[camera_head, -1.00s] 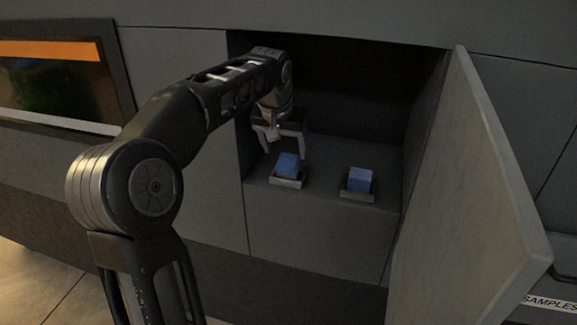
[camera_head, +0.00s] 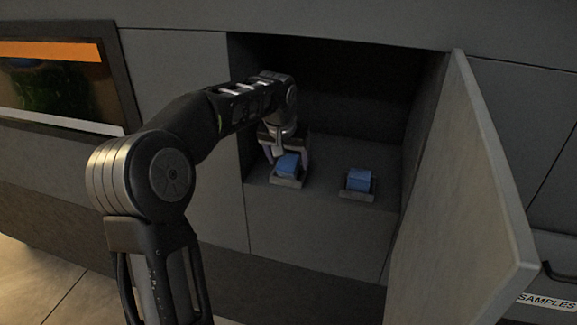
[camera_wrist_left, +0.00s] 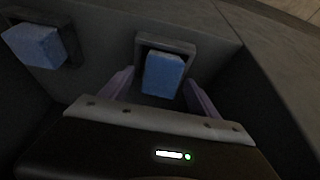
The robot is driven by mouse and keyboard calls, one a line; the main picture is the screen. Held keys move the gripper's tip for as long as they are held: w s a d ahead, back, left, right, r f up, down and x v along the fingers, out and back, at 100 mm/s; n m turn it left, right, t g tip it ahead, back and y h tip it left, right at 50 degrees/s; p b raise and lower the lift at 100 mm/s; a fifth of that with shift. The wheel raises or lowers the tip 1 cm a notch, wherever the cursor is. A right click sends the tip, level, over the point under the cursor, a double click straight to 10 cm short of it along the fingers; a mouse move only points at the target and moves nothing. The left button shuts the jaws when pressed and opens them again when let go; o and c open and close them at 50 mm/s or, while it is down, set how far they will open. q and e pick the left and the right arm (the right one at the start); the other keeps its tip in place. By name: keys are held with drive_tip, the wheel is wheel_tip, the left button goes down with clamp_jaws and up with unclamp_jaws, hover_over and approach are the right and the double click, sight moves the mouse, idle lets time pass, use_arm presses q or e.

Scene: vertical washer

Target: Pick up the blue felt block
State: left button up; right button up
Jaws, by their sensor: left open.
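Two blue felt blocks sit in small grey trays inside an open compartment. The left block (camera_head: 288,166) rests in its tray (camera_head: 287,182), and the right block (camera_head: 359,179) rests in another tray (camera_head: 357,195). My left gripper (camera_head: 288,163) is open, with its fingers down on either side of the left block. In the left wrist view this block (camera_wrist_left: 163,75) lies between the two purple fingertips, with gaps on both sides, and its tray (camera_wrist_left: 166,42) is behind it. The other block (camera_wrist_left: 35,45) is at the upper left there. My right gripper is not in view.
The compartment door (camera_head: 463,190) stands open on the right. The compartment's left wall is close to my left arm. A window with an orange strip (camera_head: 55,52) is at the far left. The shelf between the two trays is clear.

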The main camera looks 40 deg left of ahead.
sight(289, 158)
use_arm(q)
clamp_jaws()
idle(0.9)
drive_tip(key=shift+r, duration=0.1)
drive_tip(key=shift+d+r+b, duration=0.15)
drive_tip(key=shift+r+b, duration=0.2)
drive_tip(key=shift+r, duration=0.1)
wheel_tip(289, 158, up, 6)
drive_tip(key=shift+r, duration=0.1)
drive_tip(key=s+d+b, duration=0.3)
drive_tip(key=s+d, duration=0.1)
drive_tip(key=d, duration=0.5)
drive_tip(key=s+d+b, duration=0.2)
drive_tip(key=s+d, duration=0.2)
drive_tip(key=d, duration=0.4)
drive_tip(key=shift+s+d+b, duration=0.35)
drive_tip(key=shift+b, duration=0.05)
